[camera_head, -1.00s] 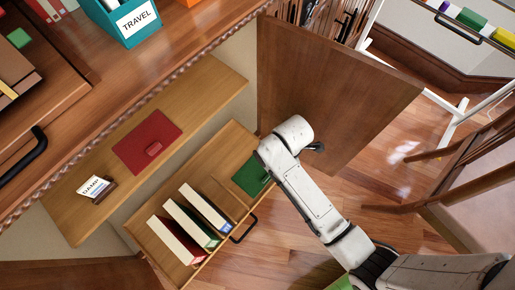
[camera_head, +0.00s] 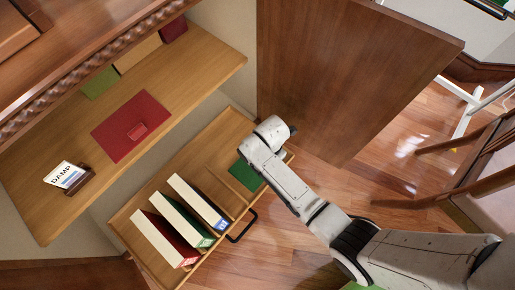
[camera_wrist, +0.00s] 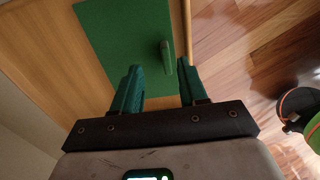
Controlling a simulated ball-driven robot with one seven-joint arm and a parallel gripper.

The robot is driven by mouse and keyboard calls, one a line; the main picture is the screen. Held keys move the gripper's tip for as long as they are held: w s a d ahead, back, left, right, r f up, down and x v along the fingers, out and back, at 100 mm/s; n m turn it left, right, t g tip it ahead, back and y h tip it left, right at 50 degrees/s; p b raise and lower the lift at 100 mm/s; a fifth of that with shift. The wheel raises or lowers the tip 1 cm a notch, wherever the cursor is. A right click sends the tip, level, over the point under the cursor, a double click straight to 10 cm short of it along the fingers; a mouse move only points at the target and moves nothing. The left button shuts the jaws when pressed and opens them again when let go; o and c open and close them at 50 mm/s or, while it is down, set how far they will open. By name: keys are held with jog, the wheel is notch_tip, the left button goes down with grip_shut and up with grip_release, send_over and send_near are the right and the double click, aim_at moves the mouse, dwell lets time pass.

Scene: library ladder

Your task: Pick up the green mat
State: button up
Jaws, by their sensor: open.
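The green mat (camera_wrist: 115,35) lies flat in a wooden pull-out tray, with a small upright green tab (camera_wrist: 167,60) on it. In the head view the mat (camera_head: 244,176) shows at the tray's right end, partly covered by my arm. My gripper (camera_wrist: 158,72) is open in the wrist view, its two green fingers over the mat's near part. The tab stands between the finger lines, nearer the right finger and beyond the fingertips. The gap between fingers and mat is hard to judge. In the head view my arm hides the fingers.
Several books (camera_head: 182,222) stand in the tray (camera_head: 203,152) left of the mat. A red mat (camera_head: 117,130) with a tab and a DAMP card (camera_head: 68,176) lie on the shelf above. A large wooden door (camera_head: 345,75) stands open behind my arm. A black handle (camera_head: 243,228) juts from the tray front.

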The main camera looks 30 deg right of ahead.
jog(key=f+b, duration=0.2)
jog(key=f, duration=0.1)
jog(key=f+b, duration=0.1)
jog(key=f, duration=0.1)
jog(key=shift+s+d, duration=0.25)
jog(key=shift+s, duration=0.1)
grip_shut()
